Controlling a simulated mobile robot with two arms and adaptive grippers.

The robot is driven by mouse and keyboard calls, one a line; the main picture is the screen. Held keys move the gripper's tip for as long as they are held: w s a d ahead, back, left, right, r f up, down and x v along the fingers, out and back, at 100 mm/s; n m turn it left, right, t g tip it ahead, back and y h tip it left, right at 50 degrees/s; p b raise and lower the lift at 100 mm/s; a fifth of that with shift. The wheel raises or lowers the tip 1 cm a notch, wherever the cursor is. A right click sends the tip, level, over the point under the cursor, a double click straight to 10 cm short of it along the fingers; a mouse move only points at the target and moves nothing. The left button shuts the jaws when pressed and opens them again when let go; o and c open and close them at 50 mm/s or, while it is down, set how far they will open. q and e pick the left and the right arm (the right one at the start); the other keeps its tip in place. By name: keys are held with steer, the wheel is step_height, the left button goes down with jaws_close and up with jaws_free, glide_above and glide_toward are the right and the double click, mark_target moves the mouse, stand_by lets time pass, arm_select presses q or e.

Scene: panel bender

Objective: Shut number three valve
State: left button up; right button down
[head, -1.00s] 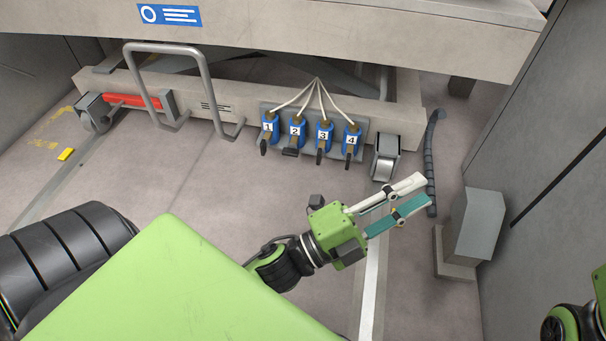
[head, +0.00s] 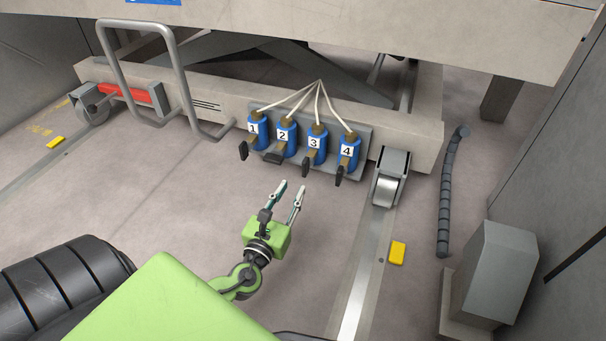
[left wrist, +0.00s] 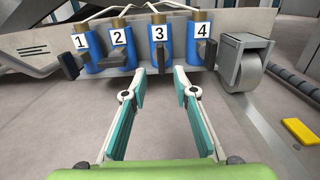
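The number three valve (head: 316,143) is a blue body with a white "3" label, third in a row of numbered valves on a grey plate. Its dark lever (head: 308,161) points down and outward, like those of valves 1 and 4. The lever of valve 2 (head: 273,157) lies crosswise. In the left wrist view, valve 3 (left wrist: 160,38) stands just beyond my fingertips, near the middle. My left gripper (head: 290,187) is open and empty, below and in front of valves 2 and 3, apart from them. Its two fingers also show in the left wrist view (left wrist: 160,76). My right gripper is out of view.
Pale hoses rise from the valve tops. A grey caster wheel (head: 388,178) stands right of valve 4. A bent grey tube handle (head: 112,72) is at the left. A yellow block (head: 397,253) and a grey box (head: 492,272) are at the right. The floor before the valves is clear.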

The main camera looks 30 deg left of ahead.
mark_target(303, 170)
arm_select(q)
steer(key=b+x, duration=0.2)
steer(key=x, duration=0.7)
steer(key=shift+w, duration=0.15)
jaws_close()
